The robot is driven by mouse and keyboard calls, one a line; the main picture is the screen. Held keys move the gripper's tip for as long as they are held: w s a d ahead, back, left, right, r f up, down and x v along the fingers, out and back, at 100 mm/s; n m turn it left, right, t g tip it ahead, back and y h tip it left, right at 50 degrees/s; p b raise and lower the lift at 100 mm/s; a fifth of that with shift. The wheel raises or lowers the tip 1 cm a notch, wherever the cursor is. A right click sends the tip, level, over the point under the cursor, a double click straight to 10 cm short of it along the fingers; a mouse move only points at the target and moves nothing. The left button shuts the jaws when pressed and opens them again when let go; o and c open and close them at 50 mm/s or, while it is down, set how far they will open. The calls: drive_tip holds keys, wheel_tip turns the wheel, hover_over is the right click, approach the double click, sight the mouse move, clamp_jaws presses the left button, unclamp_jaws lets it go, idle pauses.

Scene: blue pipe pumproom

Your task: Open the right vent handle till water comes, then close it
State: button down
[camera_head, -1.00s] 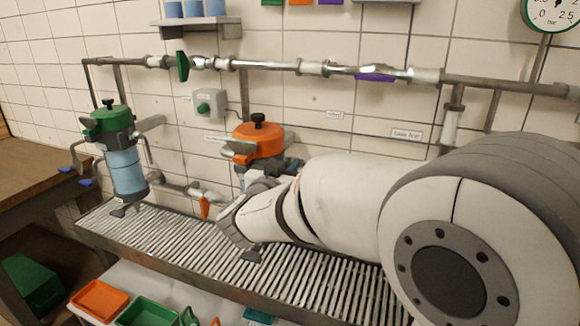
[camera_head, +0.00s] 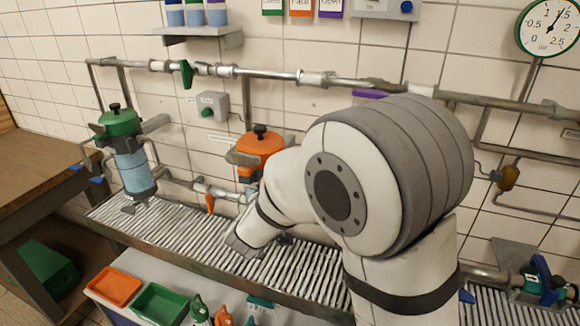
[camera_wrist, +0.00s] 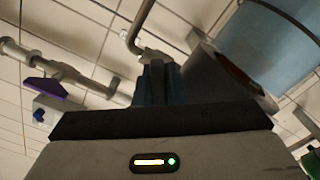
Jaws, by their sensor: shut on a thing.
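In the wrist view my gripper (camera_wrist: 160,82) is shut on a small part, likely the right vent handle, at the foot of a bent metal tube (camera_wrist: 138,32). The fingers hide most of that part, so its angle is unclear. A translucent blue bowl (camera_wrist: 270,40) with a grey collar is close on the upper right. In the head view the orange-lidded filter housing (camera_head: 260,143) stands behind my arm, which hides its lower part and my fingertips. The green-lidded housing (camera_head: 119,122) with its blue bowl stands at the left. No water flow is visible.
A slatted metal drain grate (camera_head: 165,228) runs below the housings. A horizontal pipe with a green valve handle (camera_head: 187,74) crosses the wall above. A purple handle (camera_wrist: 46,90) shows in the wrist view. A gauge (camera_head: 548,27) hangs at top right; trays (camera_head: 113,284) sit in front.

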drive_tip(key=shift+n+p, duration=0.4)
drive_tip(key=shift+n, duration=0.1)
drive_tip(key=c, duration=1.5)
unclamp_jaws()
drive_tip(key=shift+s+a, duration=0.1)
drive_tip(key=b+v, duration=0.1)
drive_tip(key=v, duration=0.6)
drive_tip(key=shift+s, duration=0.3)
